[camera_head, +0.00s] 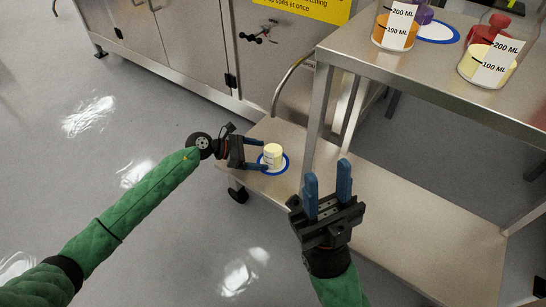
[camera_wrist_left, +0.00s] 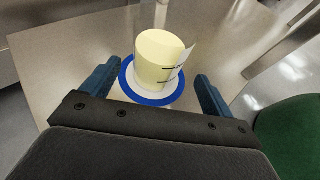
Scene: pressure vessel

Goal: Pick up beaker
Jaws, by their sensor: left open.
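A small beaker (camera_head: 272,155) with pale yellow contents stands upright on a white disc with a blue ring (camera_head: 284,166) on the cart's lower shelf. My left gripper (camera_head: 263,154) is open at the beaker's left, with its fingers reaching toward it. In the left wrist view the beaker (camera_wrist_left: 160,60) stands ahead, between the lines of the two open blue fingers (camera_wrist_left: 152,82). Gaps show on both sides, and whether the fingertips reach alongside it is hard to tell. My right gripper (camera_head: 328,182) is open and empty, above the lower shelf to the right.
The cart's upper shelf (camera_head: 440,70) overhangs at the right, with an orange beaker (camera_head: 394,30) and a yellow beaker (camera_head: 488,68) on it. A cart leg (camera_head: 318,115) stands right of the small beaker. Steel cabinets (camera_head: 185,40) stand behind. The lower shelf (camera_head: 420,215) is bare at the right.

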